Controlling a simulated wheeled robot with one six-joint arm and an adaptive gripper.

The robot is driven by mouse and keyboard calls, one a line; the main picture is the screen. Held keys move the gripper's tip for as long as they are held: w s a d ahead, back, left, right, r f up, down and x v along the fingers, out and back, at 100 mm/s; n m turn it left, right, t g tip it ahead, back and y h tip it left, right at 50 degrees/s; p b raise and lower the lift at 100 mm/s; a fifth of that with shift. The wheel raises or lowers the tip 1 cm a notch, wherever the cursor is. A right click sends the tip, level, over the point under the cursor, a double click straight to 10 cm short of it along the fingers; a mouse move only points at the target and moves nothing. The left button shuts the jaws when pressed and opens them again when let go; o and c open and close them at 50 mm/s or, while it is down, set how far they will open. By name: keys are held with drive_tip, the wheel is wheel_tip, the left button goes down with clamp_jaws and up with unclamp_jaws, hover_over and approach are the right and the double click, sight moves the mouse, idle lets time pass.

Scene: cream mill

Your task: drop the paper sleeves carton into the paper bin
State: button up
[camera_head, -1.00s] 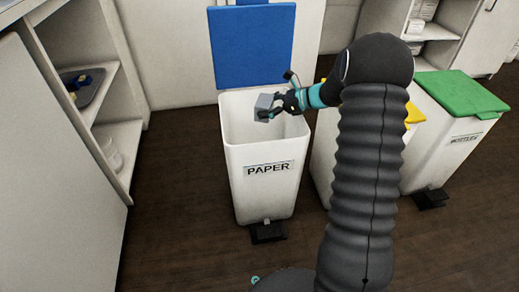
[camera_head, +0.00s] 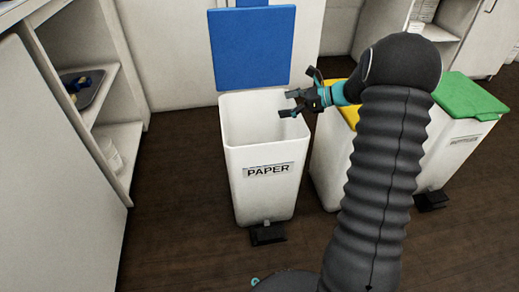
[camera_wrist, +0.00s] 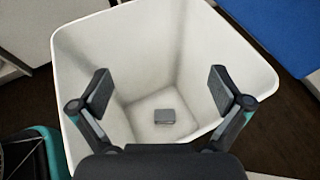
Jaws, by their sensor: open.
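The paper bin (camera_head: 262,190) is white with a PAPER label, and its blue lid (camera_head: 252,48) stands open. My gripper (camera_head: 288,103) is open and empty above the bin's right rim. In the wrist view my gripper (camera_wrist: 160,90) has its two fingers spread apart over the bin's opening. The paper sleeves carton (camera_wrist: 164,117), a small grey box, lies at the bottom inside the paper bin (camera_wrist: 85,50), apart from the fingers. The head view does not show the carton, as the bin's front wall hides the floor of the bin.
A bin with a yellow lid (camera_head: 350,116) and a bin with a green lid (camera_head: 470,93) stand to the right, partly behind my arm. An open shelf unit (camera_head: 85,100) is on the left. The dark floor (camera_head: 180,185) between shelf and paper bin is clear.

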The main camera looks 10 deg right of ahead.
drive_tip(key=shift+v, duration=2.5)
